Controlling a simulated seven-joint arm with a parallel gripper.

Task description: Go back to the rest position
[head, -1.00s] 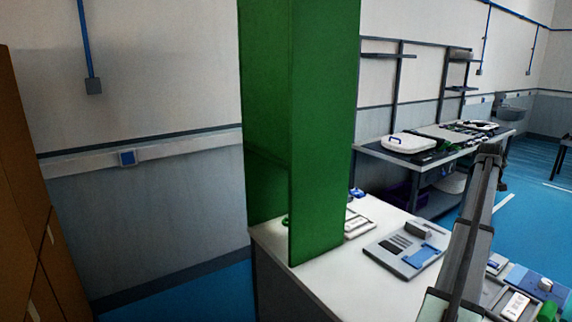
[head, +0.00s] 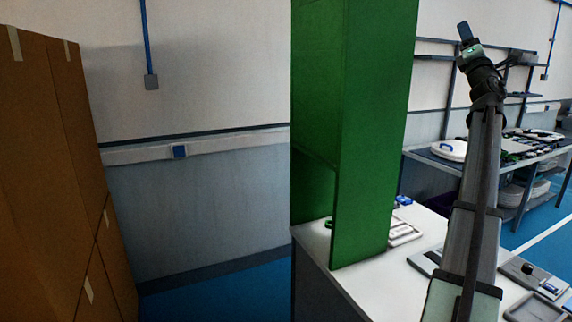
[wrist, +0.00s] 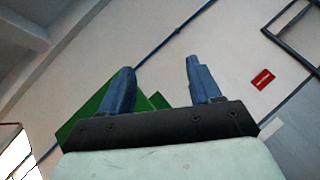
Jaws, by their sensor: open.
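My gripper (wrist: 158,80) shows in the wrist view with its two blue fingers apart and nothing between them. In the head view my gripper (head: 464,33) is at the top right, raised well above the white worktable (head: 372,277) and to the right of the green panel (head: 375,130). My arm stands nearly upright there. In the wrist view the gripper faces the upper wall and ceiling, with part of the green panel (wrist: 82,125) behind the left finger.
Flat trays and small parts lie on the worktable, partly behind my arm. A back bench (head: 480,165) with white lids stands at the right. Stacked brown boxes (head: 60,150) fill the left edge. Blue floor (head: 215,290) is clear between the boxes and the worktable.

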